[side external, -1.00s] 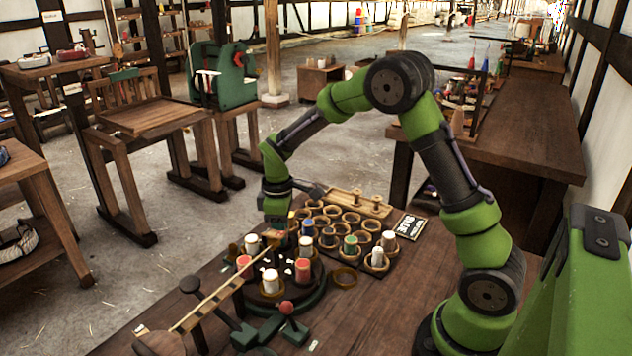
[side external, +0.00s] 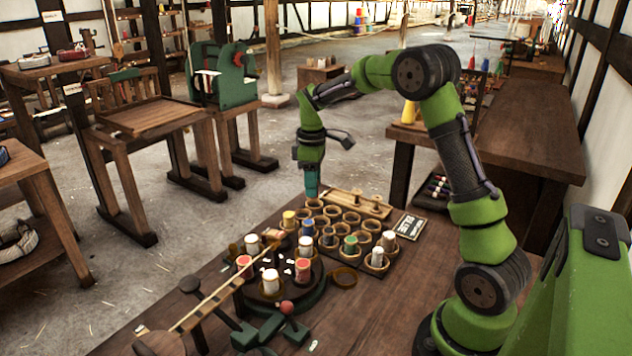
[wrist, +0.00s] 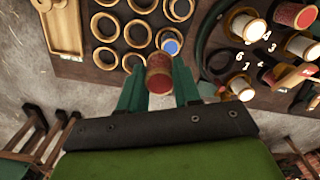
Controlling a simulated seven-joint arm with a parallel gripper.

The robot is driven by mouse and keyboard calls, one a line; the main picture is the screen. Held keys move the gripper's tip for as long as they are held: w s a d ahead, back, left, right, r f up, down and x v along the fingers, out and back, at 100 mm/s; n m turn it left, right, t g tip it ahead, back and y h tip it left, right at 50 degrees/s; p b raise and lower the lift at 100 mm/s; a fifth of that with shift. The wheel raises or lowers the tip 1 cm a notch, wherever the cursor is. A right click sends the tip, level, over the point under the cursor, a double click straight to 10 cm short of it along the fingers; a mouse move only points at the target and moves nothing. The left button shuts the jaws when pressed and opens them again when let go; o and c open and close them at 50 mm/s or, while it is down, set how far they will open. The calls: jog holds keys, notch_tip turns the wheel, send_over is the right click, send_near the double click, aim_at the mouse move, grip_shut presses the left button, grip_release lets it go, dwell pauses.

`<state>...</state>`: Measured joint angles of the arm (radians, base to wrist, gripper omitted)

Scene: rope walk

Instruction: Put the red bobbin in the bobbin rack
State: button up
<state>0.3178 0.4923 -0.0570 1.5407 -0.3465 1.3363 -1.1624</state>
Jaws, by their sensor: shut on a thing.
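My gripper (side external: 311,192) is shut on a red bobbin (wrist: 159,72), which shows between the two green fingers in the wrist view. In the side view the fingers point down above the far left end of the bobbin rack (wrist: 120,45), and I cannot make out the held bobbin there. The rack is a dark board with rows of round wooden cups. Several cups are empty. Others hold a blue-topped bobbin (wrist: 171,44), a green bobbin (side external: 351,244) and white bobbins (side external: 377,256). The held bobbin appears above the rack's edge, beside the blue-topped one.
A round dark stand (side external: 312,292) left of the rack carries white and red bobbins (side external: 303,268). A striped wooden bar (side external: 215,298) slants across in front of it. A pegged wooden tray (side external: 345,202) lies behind the rack, and a small sign (side external: 411,226) at its right.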

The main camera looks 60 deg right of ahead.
aim_at(321, 224)
jog(key=d+f, duration=0.1)
jog(key=f, duration=0.2)
jog(key=d+f+n, duration=0.1)
jog(key=f, duration=0.3)
jog(key=d+f+n, duration=0.1)
jog(key=d+f, duration=0.1)
jog(key=f, duration=0.1)
jog(key=shift+f, duration=0.4)
jog(key=o, duration=1)
jog(key=shift+f, duration=0.1)
